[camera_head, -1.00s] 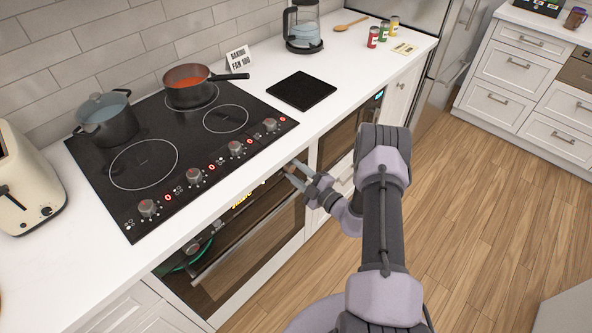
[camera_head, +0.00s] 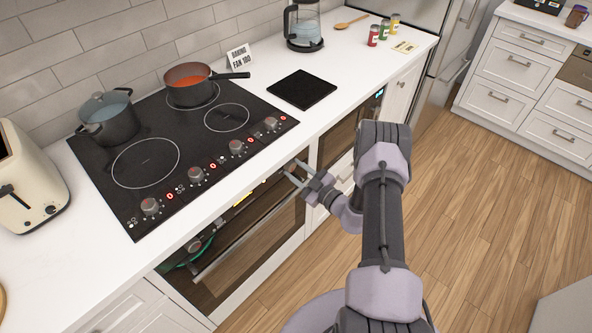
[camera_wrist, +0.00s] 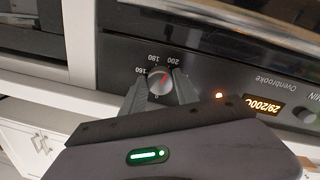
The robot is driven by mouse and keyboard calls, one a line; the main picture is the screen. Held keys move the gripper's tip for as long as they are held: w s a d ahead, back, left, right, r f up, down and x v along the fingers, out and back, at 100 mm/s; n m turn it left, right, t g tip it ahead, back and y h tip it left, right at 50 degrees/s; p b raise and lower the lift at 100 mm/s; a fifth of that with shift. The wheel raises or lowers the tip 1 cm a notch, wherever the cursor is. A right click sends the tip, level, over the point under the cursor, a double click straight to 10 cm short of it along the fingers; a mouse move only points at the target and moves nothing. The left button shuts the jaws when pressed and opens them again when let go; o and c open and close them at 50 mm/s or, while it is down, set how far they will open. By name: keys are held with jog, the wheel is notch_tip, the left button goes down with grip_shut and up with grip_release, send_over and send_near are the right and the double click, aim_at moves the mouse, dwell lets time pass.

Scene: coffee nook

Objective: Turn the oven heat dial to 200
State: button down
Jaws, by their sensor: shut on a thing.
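The oven heat dial (camera_wrist: 157,80) is a round grey knob with a red mark, on the dark oven panel in the wrist view. The printed numbers 160, 180 and 200 run around it, and the red mark points towards 200. My gripper (camera_wrist: 160,90) is shut on the dial, one finger on each side. The oven display (camera_wrist: 265,106) is lit and upside down in this view; it seems to read 29/200C. In the head view my gripper (camera_head: 291,170) is at the upper right of the oven (camera_head: 245,248), and the dial cannot be made out.
The hob (camera_head: 185,140) with several knobs lies in the worktop above the oven. A grey pot (camera_head: 108,124) and a red-filled pan (camera_head: 188,90) stand on it. A small sign (camera_head: 240,58) stands behind. The wooden floor (camera_head: 470,230) at right is clear.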

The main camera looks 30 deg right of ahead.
dwell(0.4)
jog(key=c, duration=0.9)
grip_release()
jog(key=p+v, duration=0.3)
jog(key=v, duration=1.4)
jog(key=shift+s+r, duration=0.2)
jog(key=shift+s, duration=0.05)
